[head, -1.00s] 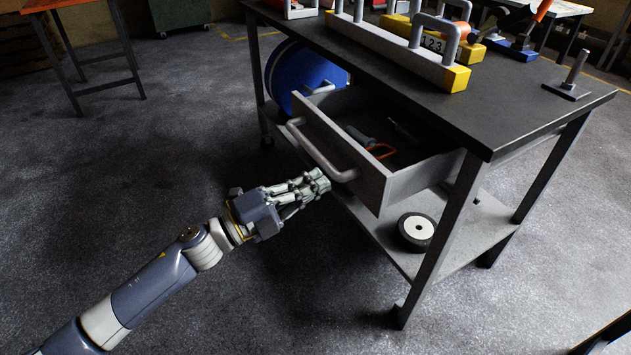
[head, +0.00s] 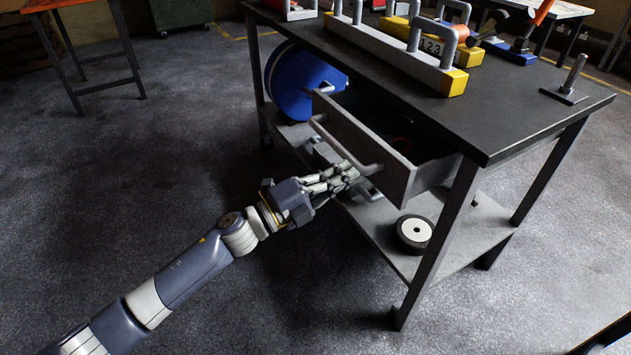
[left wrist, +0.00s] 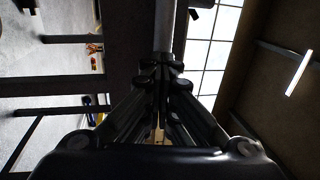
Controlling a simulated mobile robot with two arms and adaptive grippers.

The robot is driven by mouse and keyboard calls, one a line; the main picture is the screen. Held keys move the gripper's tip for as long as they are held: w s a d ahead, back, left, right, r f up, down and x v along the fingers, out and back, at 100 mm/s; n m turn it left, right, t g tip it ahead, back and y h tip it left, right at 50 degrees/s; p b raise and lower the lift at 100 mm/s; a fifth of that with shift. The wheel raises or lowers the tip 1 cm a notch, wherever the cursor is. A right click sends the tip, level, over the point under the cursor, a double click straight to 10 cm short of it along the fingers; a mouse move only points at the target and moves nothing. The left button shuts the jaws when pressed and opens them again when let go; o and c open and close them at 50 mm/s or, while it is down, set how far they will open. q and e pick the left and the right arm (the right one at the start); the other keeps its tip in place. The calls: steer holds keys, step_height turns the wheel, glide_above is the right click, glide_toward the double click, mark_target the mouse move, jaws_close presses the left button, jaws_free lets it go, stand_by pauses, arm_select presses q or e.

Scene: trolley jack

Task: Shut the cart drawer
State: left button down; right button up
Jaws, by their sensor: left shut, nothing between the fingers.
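The cart drawer (head: 351,137) is a grey open-topped box standing partly out of the cart (head: 476,139), under its dark top. A grey bar handle (head: 338,152) runs along the drawer's front. My left gripper (head: 352,174) is shut with nothing in it. Its fingertips are at the right end of the handle, against or very close to the drawer front. In the left wrist view the closed fingers (left wrist: 162,75) point at a grey bar (left wrist: 165,28). The drawer's inside is mostly dark. My right gripper is not in view.
A blue round drum (head: 297,85) and a black wheel with a white hub (head: 414,233) sit on the lower shelf (head: 464,243). A grey rail with yellow ends (head: 398,50) lies on the cart top. The floor left of the cart is clear.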

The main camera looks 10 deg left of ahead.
arm_select(q)
steer(key=f+x, duration=0.1)
steer(key=x, duration=0.3)
steer(key=b+x, duration=0.1)
steer(key=x, duration=0.4)
steer(key=f+x, duration=0.1)
steer(key=x, duration=0.3)
steer(key=shift+w+d+f+b, duration=0.25)
steer(key=shift+d+f+b, duration=0.05)
steer(key=shift+b, duration=0.1)
steer(key=shift+r, duration=0.15)
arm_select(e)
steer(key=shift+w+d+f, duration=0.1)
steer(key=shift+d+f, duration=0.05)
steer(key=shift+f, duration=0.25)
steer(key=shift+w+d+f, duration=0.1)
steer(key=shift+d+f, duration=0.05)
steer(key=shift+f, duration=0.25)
arm_select(q)
steer(key=shift+r, duration=0.1)
steer(key=shift+a, duration=0.1)
